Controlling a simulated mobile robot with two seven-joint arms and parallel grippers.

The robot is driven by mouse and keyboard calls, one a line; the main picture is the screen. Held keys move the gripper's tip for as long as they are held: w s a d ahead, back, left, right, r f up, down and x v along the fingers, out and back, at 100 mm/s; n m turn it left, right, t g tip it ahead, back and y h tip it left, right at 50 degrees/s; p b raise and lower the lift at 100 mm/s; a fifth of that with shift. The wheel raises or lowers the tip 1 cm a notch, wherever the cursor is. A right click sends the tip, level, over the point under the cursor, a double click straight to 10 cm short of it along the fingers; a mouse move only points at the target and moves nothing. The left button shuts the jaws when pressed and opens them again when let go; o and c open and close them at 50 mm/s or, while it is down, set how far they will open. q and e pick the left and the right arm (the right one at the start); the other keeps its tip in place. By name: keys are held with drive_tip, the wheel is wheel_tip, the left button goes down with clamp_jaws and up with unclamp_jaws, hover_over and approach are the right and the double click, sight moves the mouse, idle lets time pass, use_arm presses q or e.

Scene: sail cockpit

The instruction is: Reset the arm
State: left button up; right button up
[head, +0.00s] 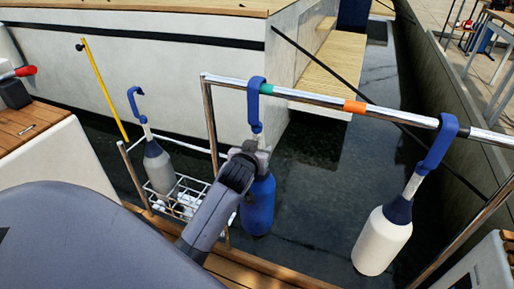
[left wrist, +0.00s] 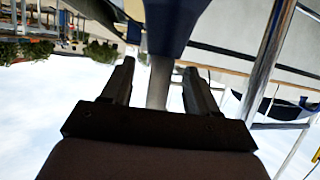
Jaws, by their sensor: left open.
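My left gripper (head: 256,150) is open at the neck of the blue fender (head: 257,205), which hangs from the steel rail by a blue hook strap (head: 255,95). In the left wrist view, which looks upside down, the two fingers (left wrist: 158,78) stand apart on either side of the fender's pale strap (left wrist: 159,85). The blue fender end (left wrist: 176,22) is at the top of that view. Whether a finger touches the strap I cannot tell. My forearm hides part of the fender. My right gripper is not in view.
The steel rail (head: 310,97) bears a green band (head: 266,89) and an orange band (head: 354,107). A white fender (head: 382,240) hangs at right. A grey fender (head: 159,168) stands in a white wire basket (head: 184,207) at left. A yellow pole (head: 104,90) leans behind. Dark water lies beyond the rail.

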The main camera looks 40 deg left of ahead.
use_arm(q)
drive_tip(key=p+v, duration=0.1)
drive_tip(key=v, duration=0.5)
drive_tip(key=s+d+f+m+g+h, duration=0.1)
drive_tip(key=s+d+f+m+h, duration=0.25)
drive_tip(key=s+d+f, duration=0.45)
drive_tip(key=s+d+f+m+g+h, duration=0.1)
drive_tip(key=s+d+f+m+h, duration=0.25)
drive_tip(key=s+d+f, duration=0.55)
drive_tip(key=s+a+r+p, duration=0.1)
drive_tip(key=r+p, duration=0.5)
drive_tip(key=p, duration=0.1)
drive_tip(key=s+a+r+p, duration=0.1)
drive_tip(key=a+r+p, duration=0.1)
drive_tip(key=r+p, duration=0.5)
drive_tip(key=shift+s+a, duration=0.15)
drive_tip(key=shift+s, duration=0.15)
drive_tip(key=shift+r, duration=0.2)
drive_tip(key=c, duration=0.3)
drive_tip(key=shift+a, duration=0.1)
